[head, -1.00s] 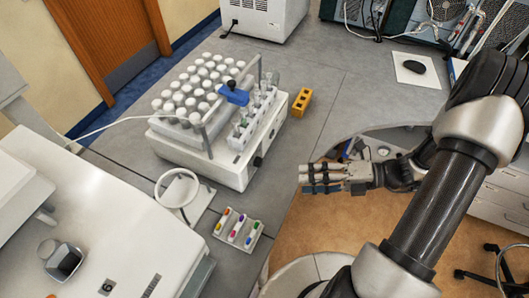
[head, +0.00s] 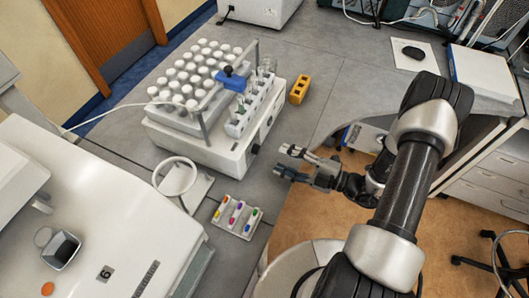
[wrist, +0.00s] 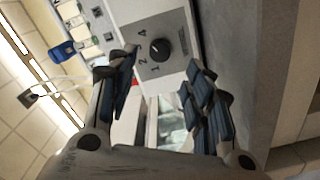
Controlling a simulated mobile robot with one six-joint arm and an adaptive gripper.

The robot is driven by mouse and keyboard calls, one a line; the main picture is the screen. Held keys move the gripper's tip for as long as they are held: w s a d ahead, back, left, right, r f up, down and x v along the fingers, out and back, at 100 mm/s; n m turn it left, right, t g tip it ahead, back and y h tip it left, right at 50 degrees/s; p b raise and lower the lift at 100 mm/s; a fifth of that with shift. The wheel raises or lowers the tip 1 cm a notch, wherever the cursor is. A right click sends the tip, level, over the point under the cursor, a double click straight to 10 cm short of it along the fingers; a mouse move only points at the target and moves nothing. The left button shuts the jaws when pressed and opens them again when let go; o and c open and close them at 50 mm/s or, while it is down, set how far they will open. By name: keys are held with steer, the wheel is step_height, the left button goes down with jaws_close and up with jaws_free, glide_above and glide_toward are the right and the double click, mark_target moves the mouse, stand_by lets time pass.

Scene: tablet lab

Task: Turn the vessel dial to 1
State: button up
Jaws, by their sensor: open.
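The vessel dial (wrist: 160,50) is a round black knob on a grey plate with printed numbers; 4, 2 and 1 show at its left and below. I cannot tell for sure which number it points to. In the head view the dial (head: 255,149) is a small dark knob on the front of the white vessel machine (head: 205,148). My gripper (head: 281,160) is open and empty, just right of the dial and apart from it. In the wrist view the two dark padded fingers of my gripper (wrist: 161,64) stand on either side below the dial.
Several white-capped vials (head: 200,72) stand on the machine, with a blue clamp (head: 233,80) on its frame. A yellow block (head: 299,90) sits to its right. A tray of coloured pieces (head: 237,217) and a white ring stand (head: 175,177) are in front.

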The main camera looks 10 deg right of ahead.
mark_target(257, 149)
steer(key=x, duration=0.7)
steer(key=shift+w+a+b, duration=0.1)
steer(key=shift+a+b, duration=0.05)
steer(key=shift+b, duration=0.25)
steer(key=shift+c, duration=0.3)
steer(key=c, duration=1)
